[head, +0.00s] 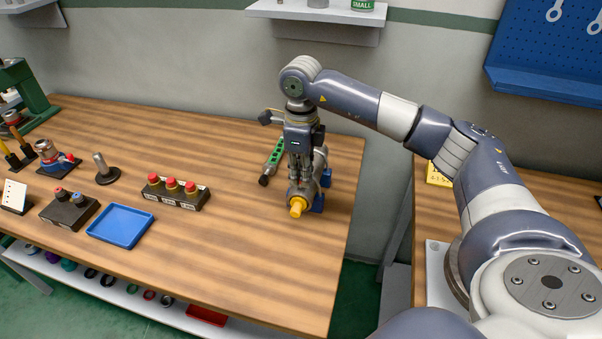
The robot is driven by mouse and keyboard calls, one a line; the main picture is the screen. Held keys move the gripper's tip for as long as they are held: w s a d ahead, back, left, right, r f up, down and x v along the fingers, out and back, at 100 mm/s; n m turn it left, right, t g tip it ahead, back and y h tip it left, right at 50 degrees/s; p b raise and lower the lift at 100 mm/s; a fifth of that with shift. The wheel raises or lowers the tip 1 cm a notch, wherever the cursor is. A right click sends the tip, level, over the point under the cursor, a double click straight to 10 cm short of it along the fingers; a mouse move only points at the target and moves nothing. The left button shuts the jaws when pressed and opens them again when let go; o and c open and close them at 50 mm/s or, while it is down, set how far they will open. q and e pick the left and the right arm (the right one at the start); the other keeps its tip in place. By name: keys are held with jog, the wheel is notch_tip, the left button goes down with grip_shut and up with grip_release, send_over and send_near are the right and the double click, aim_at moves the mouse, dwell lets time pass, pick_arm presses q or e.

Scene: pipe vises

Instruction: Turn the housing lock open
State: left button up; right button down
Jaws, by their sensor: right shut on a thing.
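The housing (320,168) is a grey, rounded piece on blue feet near the right end of the wooden table. A yellow knob (297,207) sticks out of its front; I cannot tell whether this is the lock. My right gripper (299,178) points down at the housing from above and is shut on a part of it. The fingers hide the gripped part, so its exact shape and the lock's position cannot be told. My left gripper is not in view.
A green tool (276,152) lies just left of the housing. A block with red buttons (173,191) and a blue tray (120,226) stand further left. The front right of the wooden table (270,260) is clear. A shelf (315,13) hangs on the wall behind.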

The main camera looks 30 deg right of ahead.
jog(key=c, duration=1.7)
grip_release()
jog(key=shift+r, duration=0.15)
notch_tip(320, 180, up, 12)
jog(key=shift+f, duration=0.1)
